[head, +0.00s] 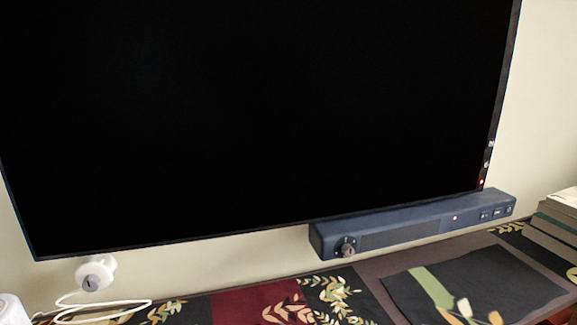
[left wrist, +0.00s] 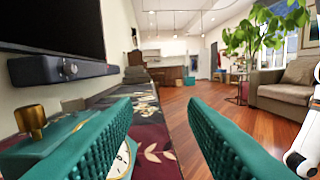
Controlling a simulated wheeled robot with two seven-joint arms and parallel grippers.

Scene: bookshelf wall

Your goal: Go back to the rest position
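My left gripper (left wrist: 160,104) shows in the left wrist view as two teal ribbed fingers spread wide apart. Nothing is between them; cabinet top and wooden floor show through the gap. Neither gripper is visible in the head view. My right gripper is not seen in either view.
A large black television (head: 250,110) fills the head view, with a dark blue soundbar (head: 410,225) below it. A gold knob (left wrist: 31,118) and part of a clock face (left wrist: 122,162) show near the left finger. Open floor (left wrist: 178,102) lies ahead.

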